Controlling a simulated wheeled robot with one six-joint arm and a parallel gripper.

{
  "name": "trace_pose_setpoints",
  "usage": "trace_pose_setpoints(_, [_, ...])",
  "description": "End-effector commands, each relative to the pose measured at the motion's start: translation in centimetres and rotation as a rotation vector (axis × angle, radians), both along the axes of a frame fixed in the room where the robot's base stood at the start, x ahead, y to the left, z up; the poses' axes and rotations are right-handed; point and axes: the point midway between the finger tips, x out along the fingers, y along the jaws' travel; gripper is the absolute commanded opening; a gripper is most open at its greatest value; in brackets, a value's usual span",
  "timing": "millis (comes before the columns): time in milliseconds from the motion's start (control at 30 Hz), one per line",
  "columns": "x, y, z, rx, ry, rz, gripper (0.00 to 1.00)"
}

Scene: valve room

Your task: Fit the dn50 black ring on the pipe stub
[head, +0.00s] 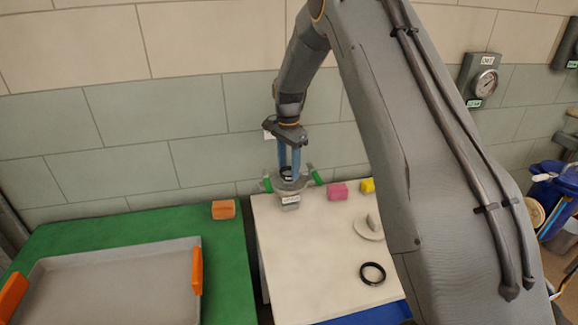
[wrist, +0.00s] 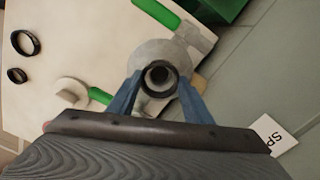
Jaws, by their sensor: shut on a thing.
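My gripper (head: 289,168) has its two blue fingers pointing down and shut on a black ring (head: 286,170). In the wrist view the held ring (wrist: 172,68) lies between the fingertips (wrist: 158,82). The grey pipe stub (wrist: 158,74) shows inside the ring's opening, with a round grey flange (wrist: 160,50) around it. In the head view the flange (head: 290,184) has green handles at its sides and a label in front. The ring lines up with the stub; I cannot tell whether it is seated or just above. No size marking on the ring is readable.
Loose black rings lie on the white table (head: 310,260): one larger (wrist: 25,42), one smaller (wrist: 17,75). A grey disc with a knob (head: 369,227) lies nearby. Pink (head: 337,191) and yellow (head: 367,185) blocks stand behind. Left, a green table (head: 130,228) holds a grey tray (head: 115,285).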

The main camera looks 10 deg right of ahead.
Motion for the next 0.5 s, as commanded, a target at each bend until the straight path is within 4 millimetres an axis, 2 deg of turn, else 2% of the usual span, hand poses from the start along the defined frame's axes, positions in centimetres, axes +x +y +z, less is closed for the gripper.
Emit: trace_pose_setpoints(500, [-0.02,-0.01,-0.53,0.0,0.001,0.0,0.24])
